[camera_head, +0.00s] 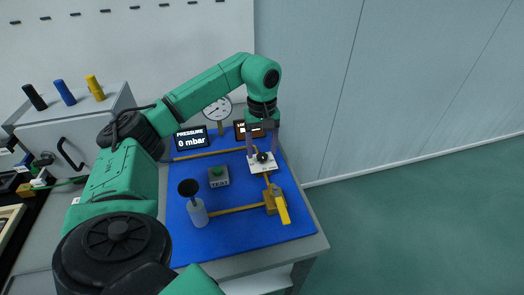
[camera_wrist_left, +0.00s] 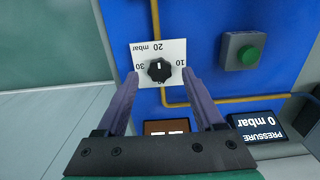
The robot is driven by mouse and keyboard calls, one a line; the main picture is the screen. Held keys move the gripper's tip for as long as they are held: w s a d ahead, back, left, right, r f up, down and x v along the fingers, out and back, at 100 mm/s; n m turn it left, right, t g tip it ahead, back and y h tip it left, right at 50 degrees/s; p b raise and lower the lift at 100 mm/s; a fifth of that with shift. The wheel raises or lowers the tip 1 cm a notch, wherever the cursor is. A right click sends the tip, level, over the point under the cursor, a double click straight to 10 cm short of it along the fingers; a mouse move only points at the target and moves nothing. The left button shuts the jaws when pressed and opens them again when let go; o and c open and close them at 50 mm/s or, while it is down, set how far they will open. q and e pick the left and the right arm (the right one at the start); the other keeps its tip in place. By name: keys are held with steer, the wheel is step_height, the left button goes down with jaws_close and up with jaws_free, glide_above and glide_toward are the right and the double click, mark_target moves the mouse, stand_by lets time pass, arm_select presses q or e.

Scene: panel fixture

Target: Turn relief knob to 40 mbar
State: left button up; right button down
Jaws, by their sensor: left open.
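The relief knob (camera_wrist_left: 159,70) is black and fluted, on a white scale plate (camera_wrist_left: 176,49). In the wrist view 20 mbar reads upside down above it, 30 at left, 10 at right; the lower marking is mostly hidden. I cannot tell its setting surely. The knob also shows in the head view (camera_head: 262,157). My left gripper (camera_wrist_left: 161,74) is open, with one finger on each side of the knob, and contact is not visible. It points down over the plate in the head view (camera_head: 262,152). The pressure display (camera_head: 190,138) reads 0 mbar.
Open floor lies right.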

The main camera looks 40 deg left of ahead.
arm_select(q)
steer(key=shift+s+d+f, duration=0.15)
steer(key=shift+f, duration=0.5)
jaws_close()
arm_select(e)
steer(key=shift+s+a, duration=0.15)
steer(key=shift+a, duration=0.2)
steer(key=shift+d+r, duration=0.1)
